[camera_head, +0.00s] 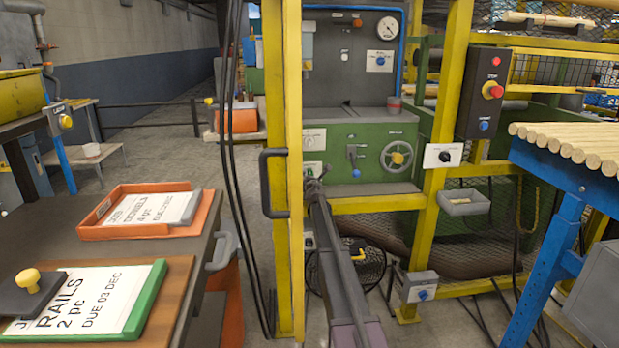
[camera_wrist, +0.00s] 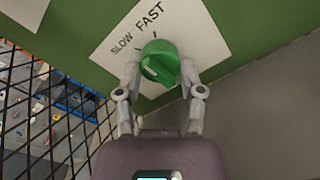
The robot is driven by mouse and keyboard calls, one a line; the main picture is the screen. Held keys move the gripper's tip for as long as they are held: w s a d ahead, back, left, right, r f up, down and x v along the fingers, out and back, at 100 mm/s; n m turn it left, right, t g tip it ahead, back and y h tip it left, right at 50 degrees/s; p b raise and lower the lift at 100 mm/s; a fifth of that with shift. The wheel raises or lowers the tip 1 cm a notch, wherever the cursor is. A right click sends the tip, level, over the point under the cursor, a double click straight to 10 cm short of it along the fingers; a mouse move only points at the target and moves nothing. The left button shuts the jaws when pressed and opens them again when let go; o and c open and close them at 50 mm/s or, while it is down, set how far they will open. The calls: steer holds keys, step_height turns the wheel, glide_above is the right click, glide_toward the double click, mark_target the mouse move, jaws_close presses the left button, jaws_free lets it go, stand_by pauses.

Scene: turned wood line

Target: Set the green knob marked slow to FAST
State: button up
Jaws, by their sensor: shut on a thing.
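The green knob (camera_wrist: 158,60) sits on a white plate (camera_wrist: 118,52) marked SLOW and FAST, fixed to a green panel. In the wrist view my gripper (camera_wrist: 160,70) has one finger on each side of the knob and is shut on it. SLOW is printed at the upper left of the knob and FAST above it. I cannot tell for sure which mark the knob points to. In the head view my gripper (camera_head: 314,184) is at the left end of the green machine front (camera_head: 375,133), and the knob is hidden there.
A yellow post (camera_head: 292,100) with a black handle stands just left of my arm. Wire mesh (camera_wrist: 50,110) runs close on the left in the wrist view.

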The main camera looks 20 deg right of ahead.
steer(key=m, duration=0.6)
steer(key=shift+w, duration=0.1)
stand_by(0.4)
steer(key=o, duration=1.2)
steer(key=shift+c, duration=0.2)
steer(key=v, duration=1.2)
steer(key=shift+r, duration=0.1)
